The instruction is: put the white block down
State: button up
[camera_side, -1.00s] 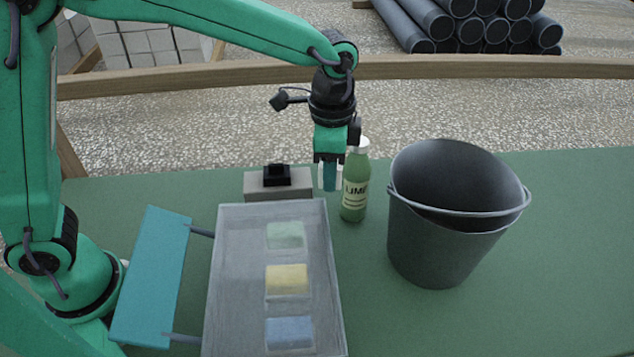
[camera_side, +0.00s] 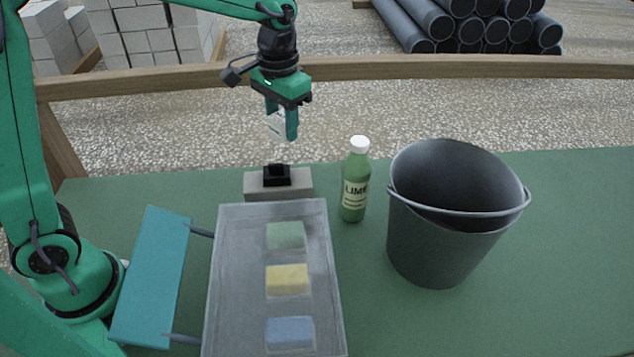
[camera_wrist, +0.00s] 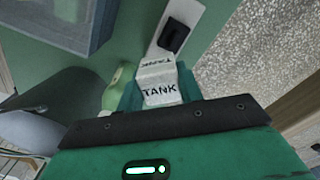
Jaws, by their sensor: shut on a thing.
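The white block (camera_side: 278,124) is between the fingers of my gripper (camera_side: 282,122), held in the air above the far edge of the green table (camera_side: 560,260). In the wrist view the white block (camera_wrist: 158,82) shows the dark word "TANK", and the fingers of my gripper (camera_wrist: 160,88) press on its two sides. In the side view the near finger hides part of the block. Below it stands a grey block with a black socket-like piece (camera_side: 276,176) on top, apart from the white block.
A green bottle (camera_side: 354,185) with a white cap stands right of the grey block. A dark bucket (camera_side: 440,245) is further right. A clear-lidded box (camera_side: 245,270) with green, yellow and blue blocks sits in front. A teal panel (camera_side: 152,275) stands left. Table is bare at far right.

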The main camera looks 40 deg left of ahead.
jog(key=shift+w+d+m, duration=0.4)
jog(key=shift+w+m, duration=0.3)
jog(key=shift+w, duration=0.05)
jog(key=w+d+f+m, duration=0.2)
jog(key=w+d+m, duration=0.3)
jog(key=w+m, duration=0.45)
jog(key=m, duration=1.5)
send_over(388, 185)
notch_tip(388, 185, down, 7)
jog(key=shift+r, duration=0.2)
jog(key=shift+w, duration=0.1)
jog(key=shift+f, duration=5.05)
jog(key=shift+f, duration=0.1)
jog(key=o, duration=1)
